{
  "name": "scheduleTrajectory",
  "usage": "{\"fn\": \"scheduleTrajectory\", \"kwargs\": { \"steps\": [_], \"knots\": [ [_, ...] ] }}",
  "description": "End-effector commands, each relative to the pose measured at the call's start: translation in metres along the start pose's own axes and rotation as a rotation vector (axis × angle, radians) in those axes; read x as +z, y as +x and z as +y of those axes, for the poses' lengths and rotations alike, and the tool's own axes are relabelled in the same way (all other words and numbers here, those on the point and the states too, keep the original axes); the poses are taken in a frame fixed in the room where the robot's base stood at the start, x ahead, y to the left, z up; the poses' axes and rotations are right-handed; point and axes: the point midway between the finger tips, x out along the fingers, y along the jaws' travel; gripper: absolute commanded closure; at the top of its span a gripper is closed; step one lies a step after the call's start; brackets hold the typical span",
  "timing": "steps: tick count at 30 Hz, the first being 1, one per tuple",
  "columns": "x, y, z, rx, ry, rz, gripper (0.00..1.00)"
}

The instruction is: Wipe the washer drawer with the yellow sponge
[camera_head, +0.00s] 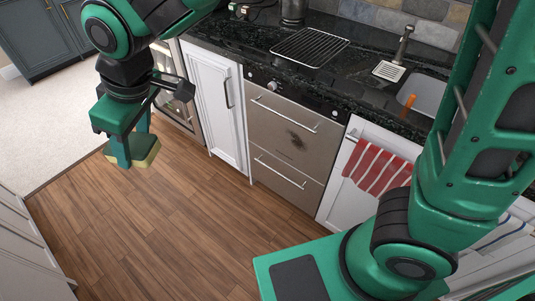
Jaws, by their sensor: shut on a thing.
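My gripper (133,153) is at the left, above the wood floor, shut on the yellow sponge (148,158). The sponge is partly hidden behind the fingers. The gripper and sponge are well apart from the drawer, to its left.
A white cabinet door (214,108) stands between my gripper and the drawer. A red striped towel (375,165) hangs right of the drawer. The dark counter (250,52) above holds a wire rack (310,47) and a sink (425,94). The wood floor (175,220) in front is clear.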

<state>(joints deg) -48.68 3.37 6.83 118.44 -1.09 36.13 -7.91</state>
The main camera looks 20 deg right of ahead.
Motion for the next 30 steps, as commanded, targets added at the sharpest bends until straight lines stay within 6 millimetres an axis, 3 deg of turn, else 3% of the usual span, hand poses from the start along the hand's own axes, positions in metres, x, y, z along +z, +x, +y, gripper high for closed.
{"fn": "scheduleTrajectory", "kwargs": {
  "steps": [9,15,21,30],
  "knots": [
    [0.044,0.125,0.053,0.213,0.079,-0.129,0.68],
    [0.085,0.189,0.089,0.358,0.109,-0.229,0.68],
    [0.131,0.239,0.123,0.497,0.110,-0.345,0.68],
    [0.204,0.290,0.175,0.699,0.054,-0.530,0.68]
  ]
}}
